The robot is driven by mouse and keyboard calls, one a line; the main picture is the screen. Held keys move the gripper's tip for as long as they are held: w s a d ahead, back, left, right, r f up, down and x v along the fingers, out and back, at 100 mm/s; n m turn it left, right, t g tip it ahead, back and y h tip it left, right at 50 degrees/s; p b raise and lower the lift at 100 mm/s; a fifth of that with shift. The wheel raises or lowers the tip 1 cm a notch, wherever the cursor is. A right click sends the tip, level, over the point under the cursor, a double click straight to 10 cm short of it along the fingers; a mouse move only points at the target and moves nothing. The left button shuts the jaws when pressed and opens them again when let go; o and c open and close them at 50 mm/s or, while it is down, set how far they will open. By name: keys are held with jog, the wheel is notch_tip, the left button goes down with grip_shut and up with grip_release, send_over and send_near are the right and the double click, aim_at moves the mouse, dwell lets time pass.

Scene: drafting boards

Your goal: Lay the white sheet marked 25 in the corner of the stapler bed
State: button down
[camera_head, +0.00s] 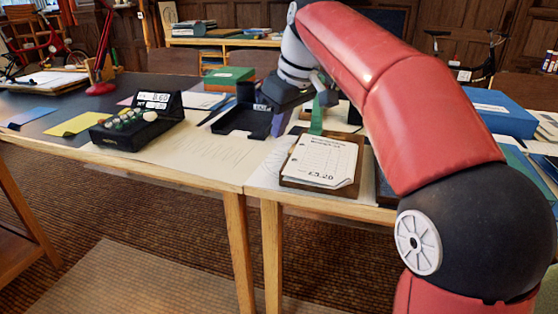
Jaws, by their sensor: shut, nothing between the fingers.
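I cannot make out a white sheet marked 25. A white sheet (203,101) lies on the far part of the table, left of the black tray, with no readable mark. The black open tray (237,122) has low walls and a small label; I cannot tell whether it is the stapler bed. My gripper (279,123) points down just right of this tray, partly hidden by my own wrist. Its fingers look close together and hold nothing that I can see.
A wooden clipboard (289,181) with white papers reading £3.20 lies at the front edge. A black device (138,129) showing 8.60 stands left. A green box (229,78) is behind the tray, a blue box (497,113) at right.

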aim_at(285, 175)
jog(key=x, duration=0.3)
jog(key=b+x, duration=0.1)
jog(key=x, duration=0.2)
jog(key=a+x, duration=0.1)
jog(key=x, duration=0.2)
jog(key=shift+w+f+b, duration=0.15)
jog(key=shift+w+b, duration=0.2)
jog(key=shift+w, duration=0.05)
jog(key=shift+s+d+f, duration=0.15)
jog(key=shift+s+d, duration=1.05)
jog(key=shift+d, duration=0.3)
jog(key=shift+s+d, duration=0.55)
jog(key=shift+d, duration=0.15)
